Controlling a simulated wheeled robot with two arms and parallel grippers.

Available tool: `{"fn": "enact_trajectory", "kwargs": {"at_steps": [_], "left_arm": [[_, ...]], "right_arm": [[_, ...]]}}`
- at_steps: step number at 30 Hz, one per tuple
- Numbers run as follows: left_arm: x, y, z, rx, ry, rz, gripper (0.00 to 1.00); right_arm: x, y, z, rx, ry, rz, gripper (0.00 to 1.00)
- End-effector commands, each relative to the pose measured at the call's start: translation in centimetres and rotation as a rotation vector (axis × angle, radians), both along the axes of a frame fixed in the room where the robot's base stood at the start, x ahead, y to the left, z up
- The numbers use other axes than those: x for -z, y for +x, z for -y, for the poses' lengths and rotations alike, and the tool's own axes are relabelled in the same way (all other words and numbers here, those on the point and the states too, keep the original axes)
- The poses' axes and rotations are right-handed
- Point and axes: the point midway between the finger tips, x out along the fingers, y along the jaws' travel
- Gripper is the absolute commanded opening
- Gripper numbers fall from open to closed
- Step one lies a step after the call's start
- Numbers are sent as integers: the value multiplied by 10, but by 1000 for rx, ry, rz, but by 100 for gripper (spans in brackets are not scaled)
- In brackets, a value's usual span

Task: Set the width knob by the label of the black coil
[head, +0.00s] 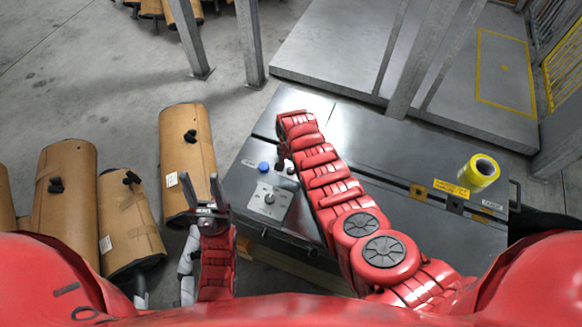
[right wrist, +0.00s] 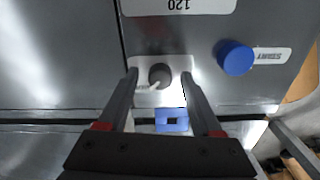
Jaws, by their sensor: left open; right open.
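A grey control plate (head: 270,201) with a round dial knob (head: 269,198) sits on the near left of the dark bench. A small dark knob (right wrist: 160,75) with a pale pointer stands on a small white plate in the right wrist view. Part of a plate printed 120 (right wrist: 178,5) shows upside down at its top edge. My right gripper (right wrist: 160,78) is open, its fingers on either side of the small knob; I cannot tell whether they touch it. My left gripper (head: 200,185) is open and empty, left of the bench. I see no clearly black coil or its label.
A blue button (head: 264,167) is beside the small knob; its START label (right wrist: 270,56) shows in the right wrist view. Brown wrapped cylinders (head: 187,160) stand at left.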

Motion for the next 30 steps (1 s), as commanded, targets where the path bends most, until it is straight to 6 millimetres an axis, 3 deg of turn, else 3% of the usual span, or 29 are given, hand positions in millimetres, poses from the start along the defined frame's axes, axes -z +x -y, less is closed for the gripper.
{"fn": "enact_trajectory", "kwargs": {"at_steps": [5, 14, 22, 25, 27, 30], "left_arm": [[0, 0, 0, 0, 0, 0, 50], [4, 0, 0, 0, 0, 0, 50], [17, 0, 0, 0, 0, 0, 50], [20, 0, 0, 0, 0, 0, 50], [-5, 0, 0, 0, 0, -1, 50], [-21, 0, 0, 0, 0, 1, 50]], "right_arm": [[-7, 1, 0, 1, 1, 2, 66], [-38, 2, 0, -1, 1, 5, 66], [-85, 2, 0, 1, 2, 7, 66], [-114, 2, 0, 0, 3, 9, 66], [-141, 0, 0, -1, 0, 2, 66], [-156, 0, 0, -1, 0, 0, 66]]}}
